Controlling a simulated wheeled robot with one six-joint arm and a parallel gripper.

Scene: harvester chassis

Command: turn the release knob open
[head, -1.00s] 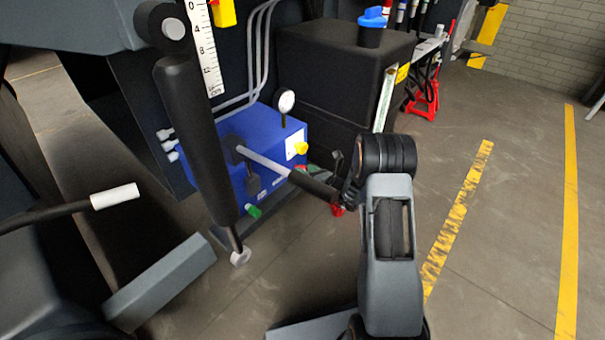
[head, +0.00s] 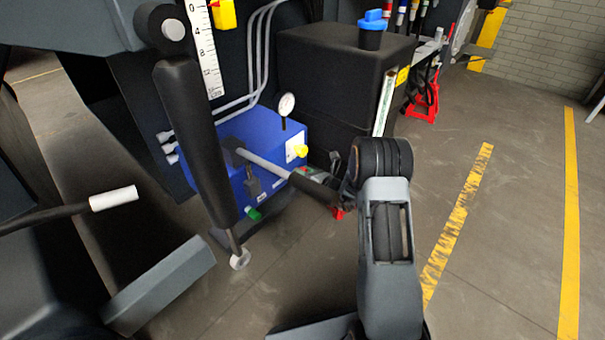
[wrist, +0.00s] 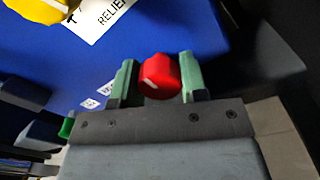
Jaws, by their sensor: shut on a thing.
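A red knob (wrist: 160,85) with a pale pointer mark sits between the two green fingers of my gripper (wrist: 158,77) in the wrist view. The fingers are shut on it, one on each side. The pointer mark slants across the knob's face. The knob is by the blue pump box (head: 232,165), whose blue face also fills much of the wrist view (wrist: 130,60). In the head view my arm reaches to the box's right end, and my gripper is small and mostly hidden there.
A yellow knob (wrist: 40,8) with a label partly reading "RELIE" is close by. A pump handle (head: 265,165) sticks out from the box toward my arm. A black cylinder (head: 197,150) stands in front. A black cabinet (head: 340,75) is behind. Open floor lies to the right.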

